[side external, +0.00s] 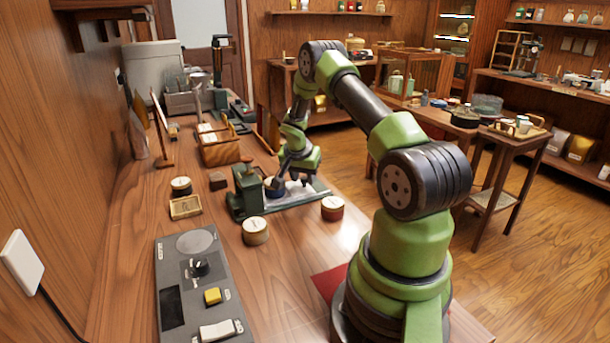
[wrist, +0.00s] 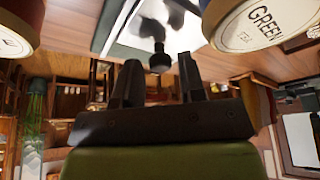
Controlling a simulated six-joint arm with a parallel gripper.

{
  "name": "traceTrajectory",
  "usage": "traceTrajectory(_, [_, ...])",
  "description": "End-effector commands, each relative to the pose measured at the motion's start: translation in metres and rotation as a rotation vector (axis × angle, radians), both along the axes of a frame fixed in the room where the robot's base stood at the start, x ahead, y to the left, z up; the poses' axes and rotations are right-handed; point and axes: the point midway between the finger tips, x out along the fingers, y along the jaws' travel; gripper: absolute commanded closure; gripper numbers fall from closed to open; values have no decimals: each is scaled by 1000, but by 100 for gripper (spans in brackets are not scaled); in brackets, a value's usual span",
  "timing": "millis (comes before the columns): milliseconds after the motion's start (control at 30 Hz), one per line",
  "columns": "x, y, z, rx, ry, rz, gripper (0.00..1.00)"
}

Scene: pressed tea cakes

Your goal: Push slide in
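The press (side external: 247,192) is a dark green block standing on the work table. A flat metal slide plate (side external: 312,194) extends to its right; it also shows bright and reflective in the wrist view (wrist: 142,22). A dark round knob on a post (wrist: 160,62) shows at the plate's near edge in the wrist view. My gripper (wrist: 158,66) has its two dark fingers apart, with the knob appearing in the gap between the fingertips. I cannot tell whether they touch it. In the side view my gripper (side external: 293,182) is low over the plate, and its fingertips are hard to make out.
A tin labelled GREEN TEA (wrist: 255,28) is close on the wrist view's right, another tin (wrist: 18,25) on its left. A pale tin (side external: 255,231) and red tin (side external: 332,208) stand before the press. A control panel (side external: 203,285) lies at the front left.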

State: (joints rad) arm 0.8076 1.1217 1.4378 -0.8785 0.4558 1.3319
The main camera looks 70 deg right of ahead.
Motion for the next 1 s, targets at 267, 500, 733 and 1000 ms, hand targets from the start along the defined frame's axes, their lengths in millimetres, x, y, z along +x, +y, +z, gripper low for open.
traceTrajectory(267, [0,0,0,0,-1,0,51])
traceTrajectory(500, [1,6,17,-2,-3,1,51])
traceTrajectory(733, [1,23,59,-3,-4,2,51])
traceTrajectory(1000, [0,37,89,-1,-2,1,51])
